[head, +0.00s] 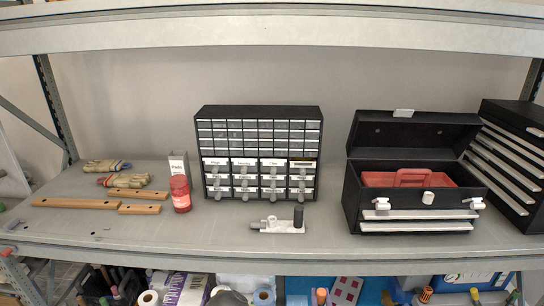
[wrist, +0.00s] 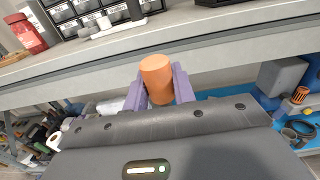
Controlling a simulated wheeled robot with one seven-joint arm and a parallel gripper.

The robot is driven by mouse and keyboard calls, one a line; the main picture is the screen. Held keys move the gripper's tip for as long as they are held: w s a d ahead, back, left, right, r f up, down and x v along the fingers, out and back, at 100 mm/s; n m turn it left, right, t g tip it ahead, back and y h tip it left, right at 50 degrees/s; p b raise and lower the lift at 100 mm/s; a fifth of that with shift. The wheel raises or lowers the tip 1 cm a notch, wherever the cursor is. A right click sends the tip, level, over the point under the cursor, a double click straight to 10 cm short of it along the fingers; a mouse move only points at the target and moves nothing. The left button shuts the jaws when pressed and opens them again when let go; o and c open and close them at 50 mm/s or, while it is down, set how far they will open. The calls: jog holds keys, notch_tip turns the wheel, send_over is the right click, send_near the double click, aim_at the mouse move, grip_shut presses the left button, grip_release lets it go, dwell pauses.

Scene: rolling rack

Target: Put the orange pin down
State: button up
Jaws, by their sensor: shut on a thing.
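The orange pin (wrist: 157,78) is a short, thick cylinder in the wrist view. My gripper (wrist: 162,88) is shut on it, with one purple finger on each side. The pin's lower part is hidden between the fingers and behind the gripper body. Pin and gripper appear in front of the grey shelf's front edge (wrist: 220,47), apart from the shelf top. My gripper cannot be made out in the head view. On the shelf (head: 240,238) lies a small white block (head: 290,229) with an upright dark peg (head: 298,216) and a grey peg on its left.
A drawer cabinet (head: 259,112) stands behind the block. A red bottle (head: 180,193) and wooden bars (head: 95,204) are at left; an open black toolbox (head: 415,223) with a red tray is at right. Bare shelf lies around the block. A cluttered lower shelf is below.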

jog(key=shift+s+d+f, duration=0.25)
jog(key=shift+s+f, duration=0.1)
jog(key=shift+f, duration=0.15)
jog(key=s+f, duration=0.4)
jog(key=f, duration=0.1)
jog(key=shift+f, duration=0.3)
jog(key=shift+s, duration=0.1)
